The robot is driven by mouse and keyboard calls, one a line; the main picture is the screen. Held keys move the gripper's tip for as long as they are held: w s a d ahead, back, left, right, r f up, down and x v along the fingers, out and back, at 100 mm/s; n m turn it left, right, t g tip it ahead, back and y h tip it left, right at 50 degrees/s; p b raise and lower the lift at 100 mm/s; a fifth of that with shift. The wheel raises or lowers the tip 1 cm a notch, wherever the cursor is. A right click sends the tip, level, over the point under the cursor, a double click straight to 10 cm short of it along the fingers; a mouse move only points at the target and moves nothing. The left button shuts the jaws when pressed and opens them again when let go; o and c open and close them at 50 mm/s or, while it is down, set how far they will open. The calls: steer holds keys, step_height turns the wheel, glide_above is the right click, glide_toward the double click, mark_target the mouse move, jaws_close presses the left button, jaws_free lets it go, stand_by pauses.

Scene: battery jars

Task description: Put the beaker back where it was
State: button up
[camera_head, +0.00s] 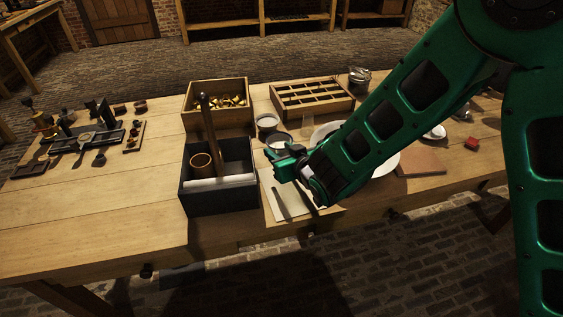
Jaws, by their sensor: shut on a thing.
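My green gripper (275,154) is above the front middle of the workbench, just right of a black open box. It is shut on what looks like the beaker (280,139), a round vessel with a pale rim and dark inside. The vessel shows right behind the fingers, which hide its lower part. I cannot tell whether its base touches anything. A similar pale-rimmed round vessel (266,121) stands just behind it.
The black box (217,207) holds a brown cup (201,164) and a white roll, with an upright wooden handle. Behind are a wooden tray of brass pieces (190,105) and a divided wooden tray (310,95). A pale plate (327,131) is partly behind my arm. The bench's front left is clear.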

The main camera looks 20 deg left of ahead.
steer(key=shift+f, duration=1.95)
steer(key=o, duration=1.2)
steer(key=shift+f, duration=0.15)
steer(key=shift+c, duration=0.2)
